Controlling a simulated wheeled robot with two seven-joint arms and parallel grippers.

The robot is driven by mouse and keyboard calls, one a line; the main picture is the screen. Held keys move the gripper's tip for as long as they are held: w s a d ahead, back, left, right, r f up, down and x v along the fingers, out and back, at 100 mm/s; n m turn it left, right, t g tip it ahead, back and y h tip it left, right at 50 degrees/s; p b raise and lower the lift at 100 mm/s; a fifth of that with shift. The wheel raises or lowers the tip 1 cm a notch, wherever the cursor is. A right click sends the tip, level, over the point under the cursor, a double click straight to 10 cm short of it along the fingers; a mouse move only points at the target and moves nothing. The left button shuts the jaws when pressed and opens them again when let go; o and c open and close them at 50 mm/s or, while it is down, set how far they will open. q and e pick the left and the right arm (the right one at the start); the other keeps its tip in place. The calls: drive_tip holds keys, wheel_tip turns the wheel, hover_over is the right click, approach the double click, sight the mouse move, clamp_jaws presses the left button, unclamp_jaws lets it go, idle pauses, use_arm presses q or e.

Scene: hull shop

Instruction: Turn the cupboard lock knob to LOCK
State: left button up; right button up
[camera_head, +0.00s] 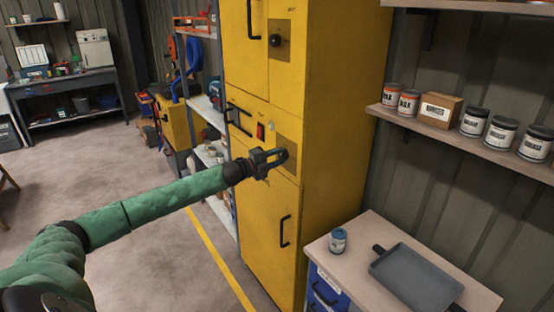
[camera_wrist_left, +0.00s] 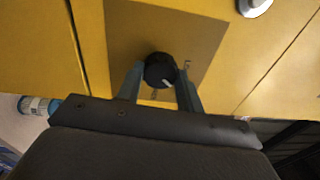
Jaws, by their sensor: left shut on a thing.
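The yellow cupboard (camera_head: 333,120) stands in the middle of the head view with its doors shut. My left gripper (camera_head: 284,155) is at a brownish plate (camera_head: 291,146) on its front. In the left wrist view, a round black knob (camera_wrist_left: 160,68) sits on that plate (camera_wrist_left: 200,40), between the two fingers of my left gripper (camera_wrist_left: 159,80), which is shut on it. A small white mark shows on the knob's lower right side in that view. The plate's lettering is too small or hidden to read. My right gripper is not in view.
Another black knob (camera_head: 276,40) is on a plate higher up the cupboard. A red switch-like part (camera_head: 261,131) is left of my gripper. A bench (camera_head: 365,226) with a can (camera_head: 338,240) and grey tray (camera_head: 413,279) stands at right, below a shelf (camera_head: 470,135) of cans. The floor at left is open.

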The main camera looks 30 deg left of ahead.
use_arm(q)
drive_tip(key=n, duration=0.4)
drive_tip(key=shift+n+y, duration=0.3)
drive_tip(key=shift+n, duration=1.5)
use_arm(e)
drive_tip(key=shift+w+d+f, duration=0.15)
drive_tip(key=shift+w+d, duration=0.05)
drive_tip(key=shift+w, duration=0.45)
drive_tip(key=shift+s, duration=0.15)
